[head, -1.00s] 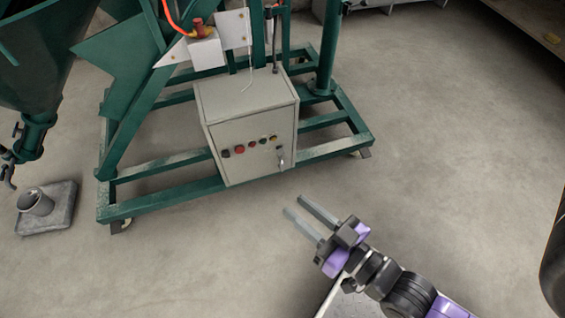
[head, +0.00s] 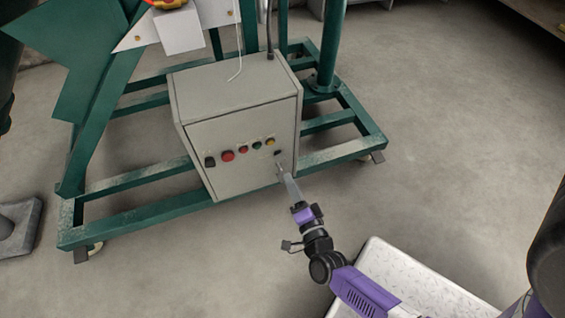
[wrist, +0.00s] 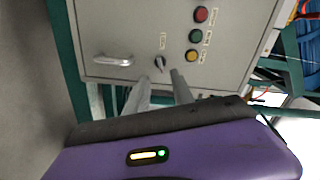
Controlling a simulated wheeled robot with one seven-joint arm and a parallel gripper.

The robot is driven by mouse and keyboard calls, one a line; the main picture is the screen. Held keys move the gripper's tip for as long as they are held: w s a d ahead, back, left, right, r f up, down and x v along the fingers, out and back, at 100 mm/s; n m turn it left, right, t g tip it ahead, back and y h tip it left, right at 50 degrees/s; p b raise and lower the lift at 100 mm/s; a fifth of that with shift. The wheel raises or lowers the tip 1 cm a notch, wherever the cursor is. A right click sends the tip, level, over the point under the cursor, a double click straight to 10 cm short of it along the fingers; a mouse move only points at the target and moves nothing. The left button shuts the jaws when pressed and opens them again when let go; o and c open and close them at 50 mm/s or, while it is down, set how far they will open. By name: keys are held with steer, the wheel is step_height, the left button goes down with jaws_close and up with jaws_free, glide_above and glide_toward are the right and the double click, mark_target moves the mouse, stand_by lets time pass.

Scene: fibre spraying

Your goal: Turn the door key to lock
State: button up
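A grey control box (head: 240,130) stands on the green frame. On its door front, a small black knob with a pointer (wrist: 160,63) sits beside a silver handle (wrist: 113,60). I cannot tell for sure which of these is the door key. My gripper (wrist: 160,79) is open, with its two grey fingers parted and pointing at the door just short of the black knob. The knob shows between the fingertips, with no clear contact. In the head view my gripper (head: 282,172) is seen edge-on at the door's right side and covers most of the handle.
Red, green and yellow buttons line the door, including a red button (head: 227,156) and a yellow button (wrist: 191,56). The green frame (head: 140,222) runs around the box's foot. Bare concrete floor (head: 450,140) lies open to the right.

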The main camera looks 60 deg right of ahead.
mark_target(281, 161)
steer(key=b+x, duration=0.1)
steer(key=x, duration=0.6)
steer(key=shift+w+d+b, duration=0.1)
steer(key=shift+w+b, duration=0.1)
steer(key=shift+b, duration=0.2)
jaws_close()
